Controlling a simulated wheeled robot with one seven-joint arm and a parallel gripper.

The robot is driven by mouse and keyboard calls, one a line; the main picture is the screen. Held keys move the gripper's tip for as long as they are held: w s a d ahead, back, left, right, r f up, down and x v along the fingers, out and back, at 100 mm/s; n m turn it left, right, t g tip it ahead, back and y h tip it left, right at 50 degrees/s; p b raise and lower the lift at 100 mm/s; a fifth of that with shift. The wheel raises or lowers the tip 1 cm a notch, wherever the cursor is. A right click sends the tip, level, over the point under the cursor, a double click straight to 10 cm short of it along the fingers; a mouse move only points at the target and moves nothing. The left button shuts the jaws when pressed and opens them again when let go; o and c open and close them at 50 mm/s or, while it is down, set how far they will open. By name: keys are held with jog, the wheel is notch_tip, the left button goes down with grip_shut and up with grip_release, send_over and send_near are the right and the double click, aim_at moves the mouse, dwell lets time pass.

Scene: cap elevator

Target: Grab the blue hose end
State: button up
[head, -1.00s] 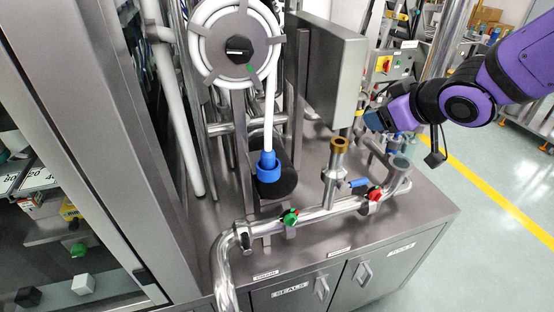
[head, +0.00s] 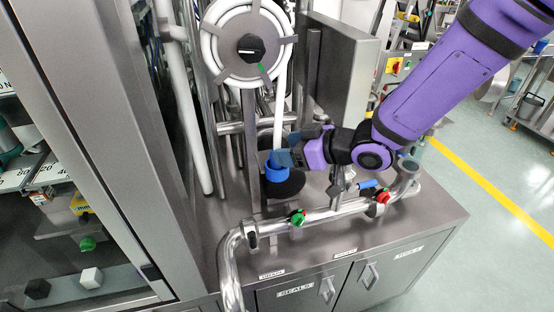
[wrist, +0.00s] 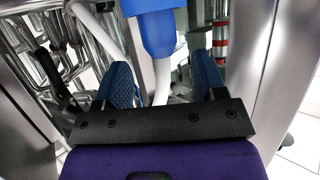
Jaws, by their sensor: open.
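The blue hose end (head: 277,173) hangs over a round black pad at the lower end of a white hose (head: 279,120). My gripper (head: 284,158) is at it, coming from the right, and its blue fingers partly overlap the top of the hose end in the head view. In the wrist view the hose end (wrist: 152,30) shows at the top, with the white hose running down from it. My gripper (wrist: 165,75) is open there, one blue finger on each side of the hose. Whether either finger touches it I cannot tell.
The white hose winds on a round reel (head: 248,45) above. A steel pipe (head: 335,211) with green and red valve handles crosses the front of the steel cabinet (head: 440,213). A grey box (head: 343,75) stands behind my gripper. A glass-fronted cabinet is at left.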

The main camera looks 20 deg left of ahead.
aim_at(272, 147)
jog(key=shift+f+x, duration=0.2)
jog(key=shift+x, duration=2.55)
jog(key=shift+s+d, duration=0.1)
jog(key=c, duration=1.1)
jog(key=shift+r, duration=0.1)
jog(key=shift+r, duration=0.45)
jog(key=r, duration=0.1)
jog(key=d+r, duration=0.1)
jog(key=shift+s+d+r, duration=0.1)
jog(key=shift+s+r, duration=0.1)
jog(key=shift+r, duration=0.15)
jog(key=s+d, duration=0.2)
jog(key=d, duration=0.2)
jog(key=s+d+r, duration=0.1)
jog(key=s+d, duration=0.1)
jog(key=d, duration=0.3)
jog(key=s+d, duration=0.2)
jog(key=d, duration=0.2)
jog(key=shift+d+r, duration=0.15)
jog(key=shift+d, duration=0.05)
